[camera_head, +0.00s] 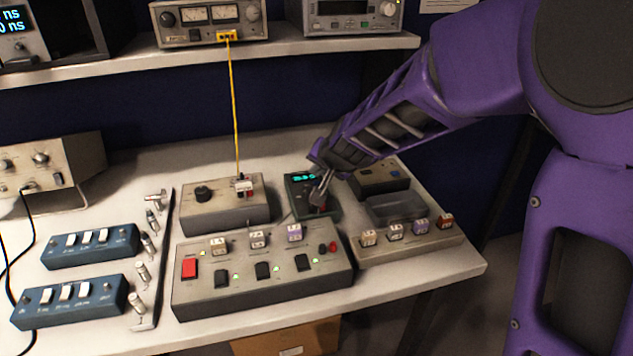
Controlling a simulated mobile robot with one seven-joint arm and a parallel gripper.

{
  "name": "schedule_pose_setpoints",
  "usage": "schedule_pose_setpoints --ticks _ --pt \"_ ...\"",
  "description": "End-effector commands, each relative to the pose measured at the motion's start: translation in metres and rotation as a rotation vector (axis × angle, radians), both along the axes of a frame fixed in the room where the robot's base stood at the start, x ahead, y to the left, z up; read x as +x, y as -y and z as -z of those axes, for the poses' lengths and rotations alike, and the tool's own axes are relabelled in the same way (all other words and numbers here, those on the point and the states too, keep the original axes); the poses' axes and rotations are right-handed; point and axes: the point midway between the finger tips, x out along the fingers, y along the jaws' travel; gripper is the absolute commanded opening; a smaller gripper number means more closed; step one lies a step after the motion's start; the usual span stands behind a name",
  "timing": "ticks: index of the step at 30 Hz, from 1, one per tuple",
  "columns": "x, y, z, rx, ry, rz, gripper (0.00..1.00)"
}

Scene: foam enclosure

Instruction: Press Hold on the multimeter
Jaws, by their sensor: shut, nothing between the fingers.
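The multimeter (298,183) is a small dark green box with a lit cyan display, at the back middle of the bench. My gripper (318,203) reaches in from the upper right with its fingers shut and empty. The fingertips are over the multimeter's front part, below the display. I cannot tell whether they touch its face. The Hold button is not distinguishable; the fingers and the small size hide the controls there. A bit of red shows beside the fingertips.
A grey box (225,208) with a knob and a yellow cable stands left of the multimeter. A switch box (265,278) with a red rocker is in front. A tray unit (430,242) with labelled cubes is right. Blue switch boxes (68,302) lie left. A shelf (300,46) with instruments runs above.

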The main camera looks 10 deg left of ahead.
Motion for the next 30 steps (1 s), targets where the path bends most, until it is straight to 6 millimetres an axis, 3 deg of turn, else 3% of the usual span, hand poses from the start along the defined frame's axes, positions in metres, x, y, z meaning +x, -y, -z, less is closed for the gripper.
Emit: schedule_pose_setpoints --ticks 30 --pt "-0.0001 0.0001 0.0086 0.000 0.000 0.000 0.00"
